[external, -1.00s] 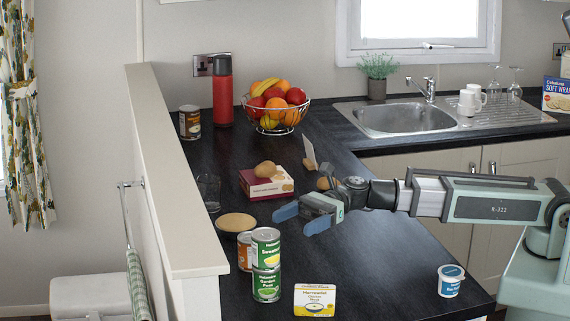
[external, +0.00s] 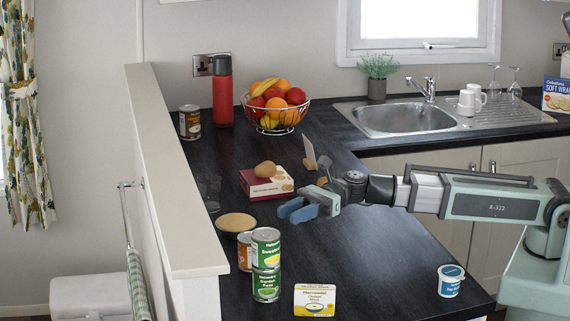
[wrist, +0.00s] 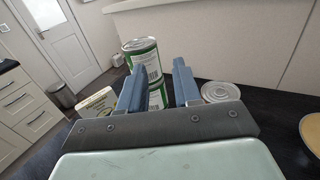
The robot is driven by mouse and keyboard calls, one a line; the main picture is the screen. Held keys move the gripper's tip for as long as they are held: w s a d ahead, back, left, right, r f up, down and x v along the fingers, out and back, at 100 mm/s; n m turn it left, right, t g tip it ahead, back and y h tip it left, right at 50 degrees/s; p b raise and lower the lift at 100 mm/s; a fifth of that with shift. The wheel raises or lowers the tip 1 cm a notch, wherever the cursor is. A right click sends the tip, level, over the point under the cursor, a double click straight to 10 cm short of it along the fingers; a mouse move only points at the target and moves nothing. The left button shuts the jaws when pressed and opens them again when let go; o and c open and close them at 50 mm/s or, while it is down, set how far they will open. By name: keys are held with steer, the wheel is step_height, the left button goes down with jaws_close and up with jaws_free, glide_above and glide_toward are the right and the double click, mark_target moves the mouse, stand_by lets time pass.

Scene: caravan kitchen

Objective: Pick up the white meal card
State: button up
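A white card-like pack with a yellow lower edge and a bowl picture (external: 314,299) stands at the front of the dark worktop, right of the stacked green cans. A pale pack in the wrist view (wrist: 98,103), left of the fingers, appears to be the same one, partly hidden by the left finger.
Two stacked green cans (external: 266,265) and another can (external: 244,252) stand left of the pack. A shallow round bowl (external: 236,222), a maroon box (external: 266,184) with a brown round item, and a white-and-blue tub (external: 450,281) are nearby. The worktop between pack and tub is clear.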

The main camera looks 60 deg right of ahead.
steer(key=w+d+r+n+t+h, duration=0.1)
steer(key=w+d+r+t+h, duration=0.3)
steer(key=w+d, duration=1.05)
steer(key=w+d+r+t+h, duration=0.1)
steer(key=w+d+r+h, duration=0.4)
steer(key=w+d, duration=0.95)
steer(key=n+g+h, duration=0.8)
steer(key=n+h, duration=0.4)
steer(key=h, duration=0.1)
glide_toward(308, 145)
steer(key=x, duration=1)
steer(key=shift+d, duration=0.1)
jaws_close()
